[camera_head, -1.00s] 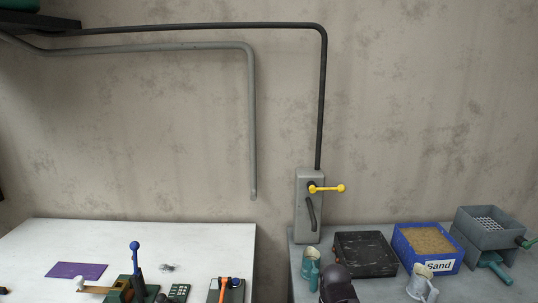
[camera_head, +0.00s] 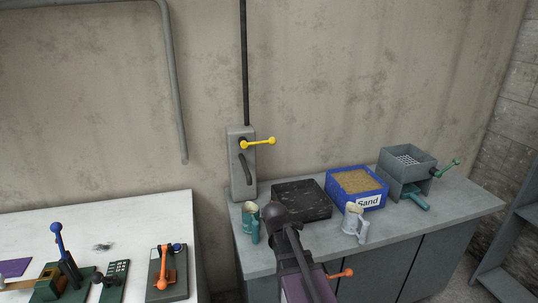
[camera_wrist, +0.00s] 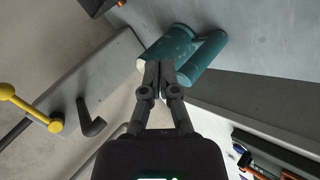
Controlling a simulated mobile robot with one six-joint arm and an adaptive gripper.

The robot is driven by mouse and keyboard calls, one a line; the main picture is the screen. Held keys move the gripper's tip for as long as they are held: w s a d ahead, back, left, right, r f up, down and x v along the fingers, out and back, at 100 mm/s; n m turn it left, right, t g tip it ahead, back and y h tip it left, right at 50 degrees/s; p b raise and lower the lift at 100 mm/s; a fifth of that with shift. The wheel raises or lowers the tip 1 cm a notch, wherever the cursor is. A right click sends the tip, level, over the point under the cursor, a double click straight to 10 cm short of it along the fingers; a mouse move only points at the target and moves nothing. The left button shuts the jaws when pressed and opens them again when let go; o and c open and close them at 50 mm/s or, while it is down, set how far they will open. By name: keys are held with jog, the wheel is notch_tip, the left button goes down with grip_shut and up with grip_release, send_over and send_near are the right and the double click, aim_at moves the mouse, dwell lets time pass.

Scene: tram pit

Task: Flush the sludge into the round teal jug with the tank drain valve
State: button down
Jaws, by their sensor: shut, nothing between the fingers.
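The round teal jug (camera_head: 249,224) stands at the left end of the grey counter, and its handle faces right. In the wrist view the teal jug (camera_wrist: 172,48) lies just beyond my fingertips. My gripper (camera_wrist: 158,70) is shut and empty, its tips overlapping the jug's edge in that picture. I cannot tell whether they touch it. The tank drain valve (camera_head: 236,136) is a grey wall box with a yellow lever (camera_head: 258,142) and a dark curved spout (camera_head: 246,170), above the jug. The lever (camera_wrist: 28,108) and spout (camera_wrist: 88,120) also show in the wrist view.
A black tray (camera_head: 301,200), a blue sand box (camera_head: 342,197), a pale grey jug (camera_head: 352,224) and a grey sieve box (camera_head: 405,165) stand along the counter (camera_head: 440,218). A white table (camera_head: 150,218) with lever devices is at left, across a gap. A shelf (camera_head: 515,240) is at right.

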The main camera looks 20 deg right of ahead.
aim_at(260, 142)
jog(key=w+d+r+n+t+b, duration=0.1)
jog(key=w+r+n+t+b, duration=0.1)
jog(key=w+r+n+t, duration=0.3)
jog(key=w+d+r+n+t+b, duration=0.2)
jog(key=w+r+n+t, duration=0.3)
jog(key=w+n, duration=0.4)
jog(key=shift+w+n+t+b, duration=0.2)
jog(key=shift+n+t+b, duration=0.1)
jog(key=shift+n, duration=1.1)
jog(key=shift+r, duration=0.1)
jog(key=w+d+r+p, duration=0.3)
jog(key=w+r+p, duration=0.1)
jog(key=w, duration=0.6)
jog(key=shift+w+r, duration=0.15)
jog(key=shift+r, duration=0.1)
